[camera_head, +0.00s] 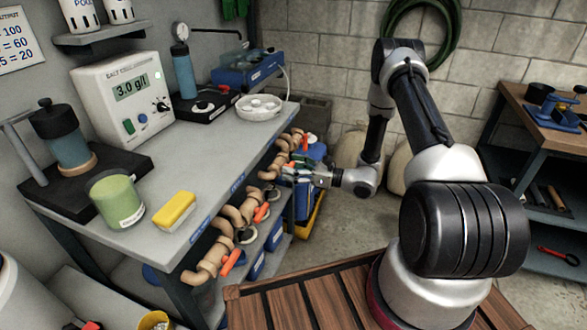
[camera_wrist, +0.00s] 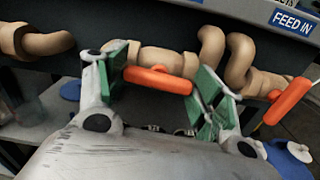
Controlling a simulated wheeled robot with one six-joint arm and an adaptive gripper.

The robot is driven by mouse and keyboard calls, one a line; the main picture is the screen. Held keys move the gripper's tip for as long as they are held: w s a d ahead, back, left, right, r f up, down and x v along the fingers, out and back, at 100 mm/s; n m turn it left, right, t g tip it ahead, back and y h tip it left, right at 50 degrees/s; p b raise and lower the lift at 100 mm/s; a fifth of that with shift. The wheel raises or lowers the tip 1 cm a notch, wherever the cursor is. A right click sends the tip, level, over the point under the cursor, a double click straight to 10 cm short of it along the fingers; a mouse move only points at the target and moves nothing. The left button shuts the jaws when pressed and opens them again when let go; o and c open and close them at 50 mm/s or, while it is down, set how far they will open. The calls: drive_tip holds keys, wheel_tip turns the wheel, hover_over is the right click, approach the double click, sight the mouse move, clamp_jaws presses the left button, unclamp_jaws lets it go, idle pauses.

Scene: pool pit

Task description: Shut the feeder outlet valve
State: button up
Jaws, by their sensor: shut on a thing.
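Beige pipework (camera_head: 228,215) with several orange valve handles runs along the bench's front side. In the wrist view, an orange valve handle (camera_wrist: 158,80) lies between the green finger pads of my gripper (camera_wrist: 162,82), roughly along the beige pipe behind it. My gripper is shut on this handle across its length. A second orange handle (camera_wrist: 288,100) sits to the right, slanted, below the "FEED IN" label (camera_wrist: 293,20). In the head view my gripper (camera_head: 290,173) is at the far part of the pipework, and its fingertips are hard to make out. No label naming the held valve is readable.
The grey bench (camera_head: 165,205) carries a salt meter (camera_head: 125,95), a green cup (camera_head: 115,199) and a yellow sponge (camera_head: 175,210). Blue and yellow containers stand below and behind my gripper. A wooden workbench (camera_head: 545,125) is at the right. Open floor lies between.

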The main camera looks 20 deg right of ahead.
drive_tip(key=shift+w+d+f+m, duration=0.1)
drive_tip(key=shift+f+m, duration=0.05)
drive_tip(key=shift+m, duration=4.05)
drive_tip(key=shift+f+m, duration=0.1)
drive_tip(key=shift+m, duration=4.1)
drive_tip(key=o, duration=1)
drive_tip(key=shift+d, duration=0.15)
drive_tip(key=v, duration=1.1)
drive_tip(key=shift+s+d, duration=0.25)
drive_tip(key=shift+d, duration=0.05)
